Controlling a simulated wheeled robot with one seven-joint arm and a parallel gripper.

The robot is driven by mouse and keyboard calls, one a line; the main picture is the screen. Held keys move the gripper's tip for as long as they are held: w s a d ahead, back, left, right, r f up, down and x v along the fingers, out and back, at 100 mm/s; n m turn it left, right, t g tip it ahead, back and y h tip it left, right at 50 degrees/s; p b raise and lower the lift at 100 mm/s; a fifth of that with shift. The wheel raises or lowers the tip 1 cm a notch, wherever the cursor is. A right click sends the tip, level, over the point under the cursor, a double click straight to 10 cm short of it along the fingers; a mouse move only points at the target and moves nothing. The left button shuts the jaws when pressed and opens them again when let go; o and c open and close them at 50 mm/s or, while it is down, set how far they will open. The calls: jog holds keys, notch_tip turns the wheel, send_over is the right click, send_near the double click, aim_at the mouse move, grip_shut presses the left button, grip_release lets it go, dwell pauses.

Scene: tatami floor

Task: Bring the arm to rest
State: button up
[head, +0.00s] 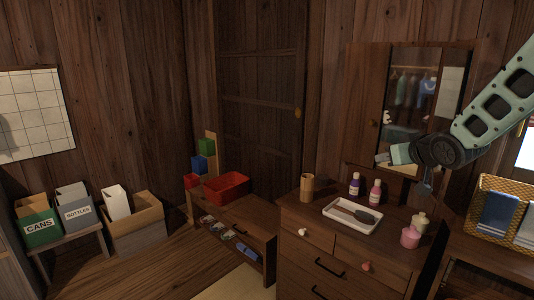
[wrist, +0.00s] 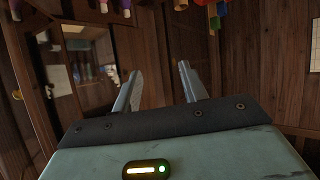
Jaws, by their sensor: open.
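My arm reaches in from the upper right of the head view. My gripper (head: 384,160) is at its end, in the air in front of the mirror and above the dresser. In the wrist view my gripper (wrist: 160,72) shows two grey fingers spread apart with nothing between them. It is open and empty and touches nothing that I can see. The wrist view is upside down, with the dresser's things along its top edge.
The dresser (head: 330,246) carries a white tray (head: 341,226), bottles (head: 354,185), a wooden cup (head: 307,188) and a pink jar (head: 410,238). A mirror cabinet (head: 362,92) stands behind. A woven basket (head: 481,181) is at right. A red bin (head: 228,186) sits on a low bench.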

jog(key=s+a+f+n+g+y+p, duration=0.1)
jog(key=s+a+f+g, duration=0.15)
jog(key=s+a, duration=0.65)
jog(key=s+a+f+n+g+y, duration=0.15)
jog(key=s+a+g, duration=0.25)
jog(key=s+a, duration=0.45)
jog(key=s+a+f+n+g+h, duration=0.1)
jog(key=s+a+n+g, duration=0.1)
jog(key=s, duration=0.8)
jog(key=s+a+f+n+g+h+p, duration=0.1)
jog(key=s+a+g, duration=0.3)
jog(key=s, duration=0.7)
jog(key=shift+s+a+f+n, duration=0.2)
jog(key=shift+a+f+n, duration=0.25)
jog(key=shift+a+f, duration=0.1)
